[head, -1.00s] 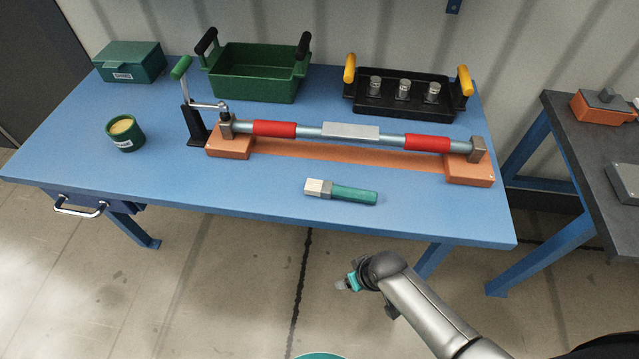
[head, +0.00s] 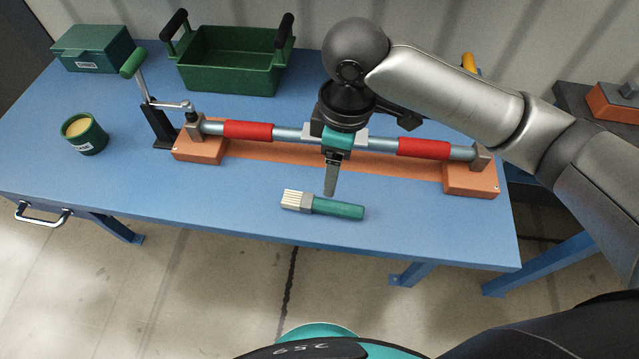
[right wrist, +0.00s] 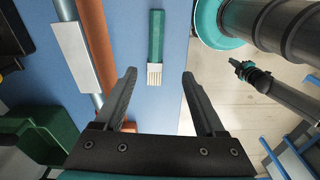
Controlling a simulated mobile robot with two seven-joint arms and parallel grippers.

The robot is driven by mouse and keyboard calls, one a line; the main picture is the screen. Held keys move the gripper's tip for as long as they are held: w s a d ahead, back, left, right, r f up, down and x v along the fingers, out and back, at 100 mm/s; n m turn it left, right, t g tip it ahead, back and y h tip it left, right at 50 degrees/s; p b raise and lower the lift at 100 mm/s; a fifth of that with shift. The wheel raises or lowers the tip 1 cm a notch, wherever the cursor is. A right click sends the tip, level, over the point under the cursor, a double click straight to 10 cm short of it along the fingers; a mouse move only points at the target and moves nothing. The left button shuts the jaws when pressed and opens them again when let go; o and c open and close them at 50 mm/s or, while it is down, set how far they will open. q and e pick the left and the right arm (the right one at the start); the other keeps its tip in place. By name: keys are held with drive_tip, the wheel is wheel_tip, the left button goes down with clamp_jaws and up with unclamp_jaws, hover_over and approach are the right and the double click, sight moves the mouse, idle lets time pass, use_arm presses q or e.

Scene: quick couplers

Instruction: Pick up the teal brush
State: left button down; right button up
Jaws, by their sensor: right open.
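The teal brush (head: 338,209) lies flat near the front edge of the blue table, its pale bristles pointing left and its handle right. My right gripper (head: 330,192) is above the table, pointing down just behind the brush in the head view. In the right wrist view the brush (right wrist: 156,42) lies beyond the open, empty fingers of the right gripper (right wrist: 159,77), with its bristle end between the fingertips in the picture. The fingers appear apart from it. My left gripper (right wrist: 243,68) shows small in the right wrist view, away from the table; its jaws are unclear.
Behind the brush, a pipe with red sleeves (head: 248,131) rests on an orange fixture (head: 199,149). A labelled green tin (head: 85,136), a green box (head: 92,48) and a green crate (head: 228,62) stand left. My right arm mostly hides the black tray. The table around the brush is clear.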

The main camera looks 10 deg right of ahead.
drive_tip(key=b, duration=0.3)
hover_over(336, 205)
drive_tip(key=shift+h, duration=0.3)
drive_tip(key=f, duration=0.6)
drive_tip(key=shift+s+d, duration=0.1)
drive_tip(key=shift+d, duration=0.15)
wheel_tip(336, 205, down, 3)
drive_tip(key=shift+r+b, duration=0.1)
drive_tip(key=shift+b, duration=0.3)
drive_tip(key=shift+f, duration=0.2)
drive_tip(key=f+b, duration=0.1)
drive_tip(key=f, duration=0.2)
drive_tip(key=f+b, duration=0.1)
drive_tip(key=shift+a+f+b, duration=0.25)
drive_tip(key=shift+f+b, duration=0.05)
drive_tip(key=shift+f, duration=0.25)
drive_tip(key=shift+c, duration=0.4)
drive_tip(key=c, duration=0.3)
use_arm(q)
drive_tip(key=w+a+f+t, duration=0.1)
drive_tip(key=w+a+f, duration=0.3)
drive_tip(key=w+f, duration=0.1)
drive_tip(key=shift+w+f+y, duration=0.3)
drive_tip(key=shift+f, duration=0.15)
use_arm(e)
clamp_jaws()
